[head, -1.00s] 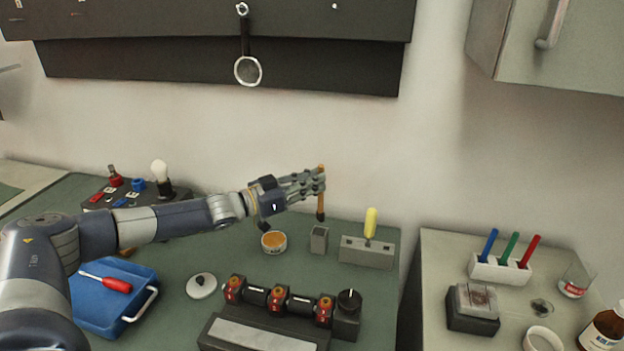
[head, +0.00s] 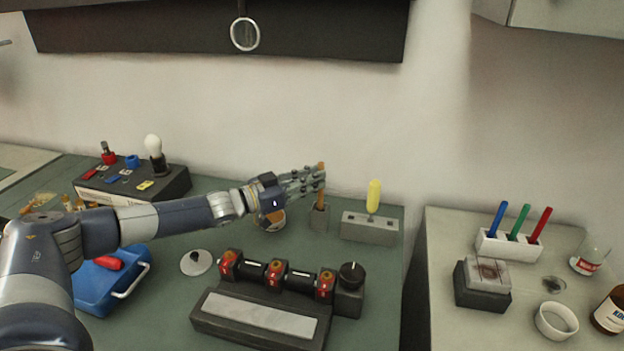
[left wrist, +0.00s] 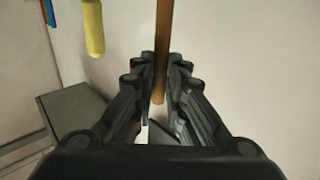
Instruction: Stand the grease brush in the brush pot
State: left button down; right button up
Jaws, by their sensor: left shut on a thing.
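The grease brush (head: 321,186) has a brown wooden handle and stands about upright in my left gripper (head: 318,178). My left gripper is shut on its handle, which also shows between the fingers in the left wrist view (left wrist: 162,50). The brush pot (head: 319,219) is a small grey square pot on the green bench, directly below the gripper. The brush's lower end is at the pot's mouth and appears to be inside it; the bristles are hidden. My right gripper is not in view.
A grey block (head: 369,228) with a yellow-handled tool (head: 374,196) stands just right of the pot. An orange-topped tin (head: 275,220) is partly hidden behind the gripper. A gap separates the right-hand bench (head: 450,250).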

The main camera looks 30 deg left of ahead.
pick_arm(q)
jog(key=shift+f, duration=0.1)
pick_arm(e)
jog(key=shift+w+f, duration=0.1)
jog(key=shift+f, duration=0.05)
pick_arm(q)
jog(key=c, duration=1.5)
grip_release()
jog(key=shift+c, duration=0.2)
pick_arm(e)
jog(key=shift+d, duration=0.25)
pick_arm(q)
jog(key=shift+s, duration=0.1)
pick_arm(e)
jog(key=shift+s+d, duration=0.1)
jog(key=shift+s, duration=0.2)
pick_arm(q)
jog(key=v, duration=1.1)
jog(key=shift+s+a, duration=0.25)
jog(key=shift+s, duration=0.1)
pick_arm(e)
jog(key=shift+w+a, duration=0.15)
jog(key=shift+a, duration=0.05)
